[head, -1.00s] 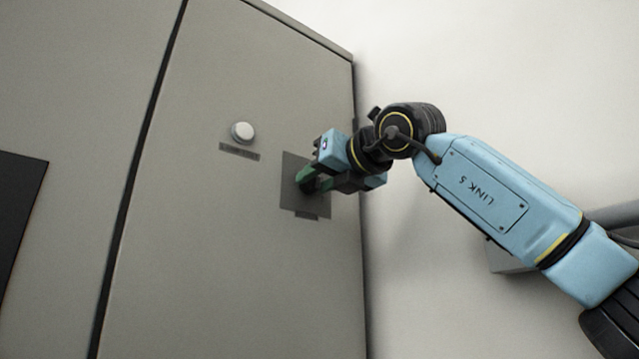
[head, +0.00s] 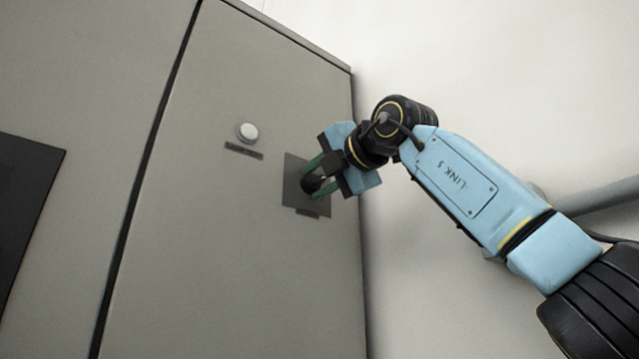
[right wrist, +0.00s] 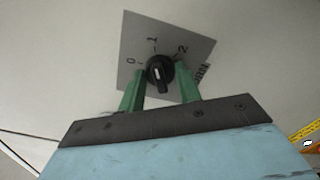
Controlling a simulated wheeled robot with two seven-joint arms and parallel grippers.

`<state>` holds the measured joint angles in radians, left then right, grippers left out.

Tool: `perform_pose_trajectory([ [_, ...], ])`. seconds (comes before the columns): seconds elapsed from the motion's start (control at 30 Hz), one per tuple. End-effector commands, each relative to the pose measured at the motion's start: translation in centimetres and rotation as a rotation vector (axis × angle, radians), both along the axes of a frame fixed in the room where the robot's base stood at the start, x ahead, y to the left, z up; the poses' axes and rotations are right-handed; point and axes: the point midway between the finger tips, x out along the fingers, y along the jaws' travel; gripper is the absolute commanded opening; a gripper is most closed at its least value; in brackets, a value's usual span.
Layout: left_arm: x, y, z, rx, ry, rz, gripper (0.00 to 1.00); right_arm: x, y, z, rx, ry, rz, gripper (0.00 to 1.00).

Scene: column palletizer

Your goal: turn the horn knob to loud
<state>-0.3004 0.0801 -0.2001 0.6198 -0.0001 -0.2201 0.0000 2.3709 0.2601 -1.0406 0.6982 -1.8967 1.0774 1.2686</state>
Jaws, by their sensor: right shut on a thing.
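The black horn knob (head: 311,184) sits on a dark square plate (head: 292,171) on the grey cabinet door. In the right wrist view the knob (right wrist: 159,71) has a short white line, and its plate (right wrist: 140,30) bears the marks 0, 1 and 2. A small label beside the plate is hard to read. My right gripper (head: 320,178) is shut on the knob. Its green fingers (right wrist: 161,84) are on either side of it and hide part of the plate's lower edge. My left gripper is out of view.
A round white button (head: 247,132) with a dark label stands up and left of the plate. A dark panel (head: 22,200) is at the far left. The cabinet's right edge is close to the plate, with a pale wall beyond.

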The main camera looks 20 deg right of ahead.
Motion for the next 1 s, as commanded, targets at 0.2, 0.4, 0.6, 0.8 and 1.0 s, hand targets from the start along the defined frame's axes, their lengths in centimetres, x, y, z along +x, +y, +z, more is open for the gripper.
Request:
perform_pose_trajectory([
  [0.2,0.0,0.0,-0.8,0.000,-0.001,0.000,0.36,-0.1,-0.1,0.0,0.196,0.066,-0.002,0.11],
  [0.4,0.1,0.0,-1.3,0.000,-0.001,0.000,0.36,0.0,0.0,0.0,0.375,0.131,-0.001,0.11],
  [0.6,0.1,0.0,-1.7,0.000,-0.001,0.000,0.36,-0.1,0.0,0.1,0.552,0.194,-0.001,0.11],
  [0.8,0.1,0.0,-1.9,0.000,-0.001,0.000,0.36,-0.1,-0.1,0.1,0.716,0.254,-0.001,0.11],
  [1.0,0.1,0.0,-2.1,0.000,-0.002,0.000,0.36,0.0,-0.1,0.1,0.845,0.302,-0.001,0.11],
])
